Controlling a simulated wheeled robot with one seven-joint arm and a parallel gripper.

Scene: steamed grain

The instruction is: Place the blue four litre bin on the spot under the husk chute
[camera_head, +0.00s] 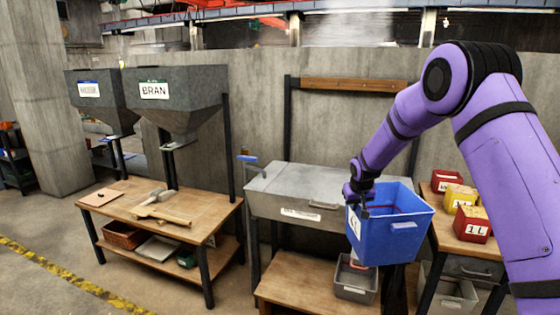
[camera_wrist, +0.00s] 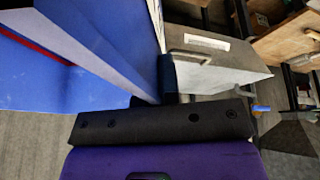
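The blue bin (camera_head: 385,240) is in the air in front of the grey metal chest, roughly upright, with "4L" lettering partly seen on its left side. My gripper (camera_head: 362,207) is shut on the bin's left wall near the rim. In the wrist view the blue bin wall (camera_wrist: 100,45) runs into my gripper (camera_wrist: 160,85). Two grey hoppers stand at the left. The front one (camera_head: 175,98) reads BRAN on a green-topped label. The one behind it (camera_head: 90,92) has a blue-topped label too blurred to read. Their outlets are above and behind the wooden bench (camera_head: 120,200).
Tools (camera_head: 160,208) and a board (camera_head: 99,197) lie on the bench. The grey metal chest (camera_head: 300,190) stands behind the bin. A grey container (camera_head: 355,282) sits on a low wooden table (camera_head: 300,280). Red and yellow bins (camera_head: 472,224) stand right. Floor at front left is open.

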